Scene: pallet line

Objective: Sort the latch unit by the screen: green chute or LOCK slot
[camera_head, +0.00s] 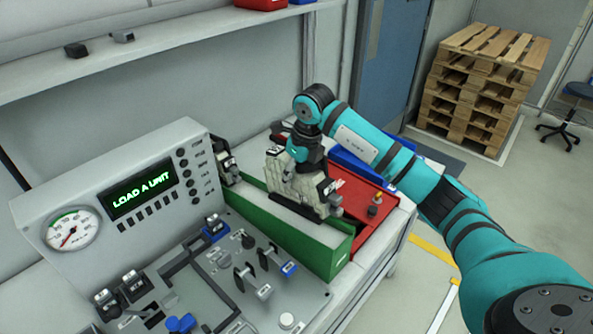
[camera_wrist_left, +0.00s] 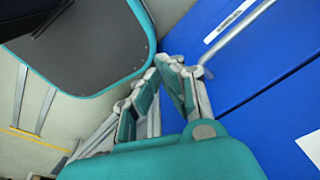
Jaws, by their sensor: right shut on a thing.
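The screen (camera_head: 140,195) on the grey console reads "LOAD A UNIT" in green letters. The green chute (camera_head: 275,228) is a long open-topped trough right of the console. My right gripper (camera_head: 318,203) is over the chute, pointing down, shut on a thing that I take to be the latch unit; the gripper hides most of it. I cannot tell whether it touches the chute. A red box (camera_head: 372,230) stands behind the chute; I cannot make out a LOCK slot. My left gripper (camera_wrist_left: 167,64) shows only in the left wrist view, its fingertips together with nothing between them.
The console panel holds several latch-like parts (camera_head: 245,275) and a pressure gauge (camera_head: 72,230). A blue bin (camera_head: 352,166) is partly behind my right arm. A wall shelf (camera_head: 160,45) is above the console. Stacked pallets (camera_head: 480,90) stand at the back right, with open floor before them.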

